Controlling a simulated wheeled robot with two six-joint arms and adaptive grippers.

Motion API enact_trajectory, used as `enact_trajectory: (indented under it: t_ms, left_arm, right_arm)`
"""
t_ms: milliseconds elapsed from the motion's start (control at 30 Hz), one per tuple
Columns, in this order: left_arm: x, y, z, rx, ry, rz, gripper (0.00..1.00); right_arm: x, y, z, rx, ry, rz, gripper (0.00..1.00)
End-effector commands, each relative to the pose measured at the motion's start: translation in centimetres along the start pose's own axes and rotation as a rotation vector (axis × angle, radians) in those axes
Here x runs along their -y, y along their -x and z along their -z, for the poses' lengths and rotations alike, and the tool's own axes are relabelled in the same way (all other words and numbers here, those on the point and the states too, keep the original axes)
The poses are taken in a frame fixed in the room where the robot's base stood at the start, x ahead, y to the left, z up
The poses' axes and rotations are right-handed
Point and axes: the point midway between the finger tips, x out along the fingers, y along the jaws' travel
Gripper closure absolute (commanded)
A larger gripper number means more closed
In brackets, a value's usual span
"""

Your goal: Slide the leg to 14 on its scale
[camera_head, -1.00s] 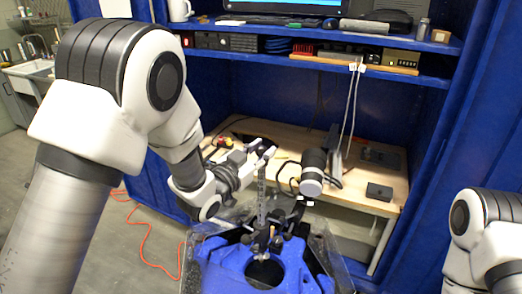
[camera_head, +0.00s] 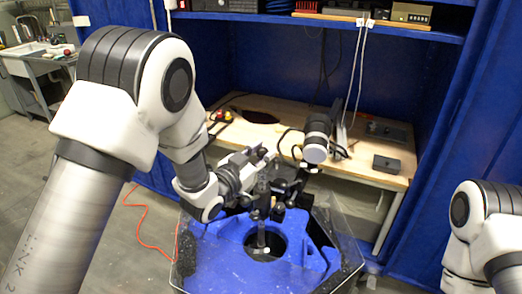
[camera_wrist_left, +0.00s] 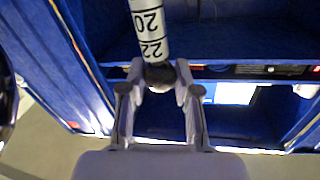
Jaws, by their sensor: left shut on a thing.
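The leg is a rod with a white, numbered scale. In the left wrist view, the numbers 20 and 22 show on the leg (camera_wrist_left: 150,32). My left gripper (camera_wrist_left: 160,80) is shut on a dark, rounded piece at the end of the leg, close to the 22. In the head view, my left gripper (camera_head: 264,156) is above the dark clamp parts over the blue tank. The leg (camera_head: 262,184) stands roughly upright below it, and its scale is too small to read there. My right gripper is out of view.
The blue tank (camera_head: 215,262) has a round opening below the leg and clear walls around it. A dark cylinder with a pale face (camera_head: 315,140) stands close behind the clamp. A wooden bench (camera_head: 262,107) holds a dark box (camera_head: 386,164). Part of my right arm shows at the right edge.

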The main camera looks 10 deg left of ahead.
Motion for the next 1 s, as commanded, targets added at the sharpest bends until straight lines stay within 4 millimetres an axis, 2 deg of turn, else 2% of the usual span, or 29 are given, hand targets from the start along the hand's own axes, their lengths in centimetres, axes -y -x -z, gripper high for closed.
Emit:
enact_trajectory:
  t_ms: [100, 133, 200, 500, 633, 1000]
  left_arm:
    - [0.1, -0.1, 0.4, -0.008, -0.002, 0.002, 1.00]
    - [0.1, -0.1, 0.5, -0.009, -0.002, 0.002, 0.65]
    - [0.1, -0.1, 0.5, -0.009, -0.002, 0.002, 0.43]
    - [0.1, 0.0, 0.4, -0.006, -0.001, 0.002, 0.43]
    - [0.2, 1.1, 0.3, -0.006, 0.000, 0.002, 0.43]
    - [0.1, 9.8, 0.3, -0.005, 0.003, 0.004, 0.43]
  right_arm:
    - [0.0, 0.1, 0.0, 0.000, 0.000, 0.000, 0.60]
    - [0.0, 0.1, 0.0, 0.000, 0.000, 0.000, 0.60]
    - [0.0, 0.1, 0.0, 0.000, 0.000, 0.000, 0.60]
    - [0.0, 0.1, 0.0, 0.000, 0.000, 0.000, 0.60]
    - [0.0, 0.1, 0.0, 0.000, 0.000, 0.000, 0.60]
    - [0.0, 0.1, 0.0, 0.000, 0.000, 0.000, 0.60]
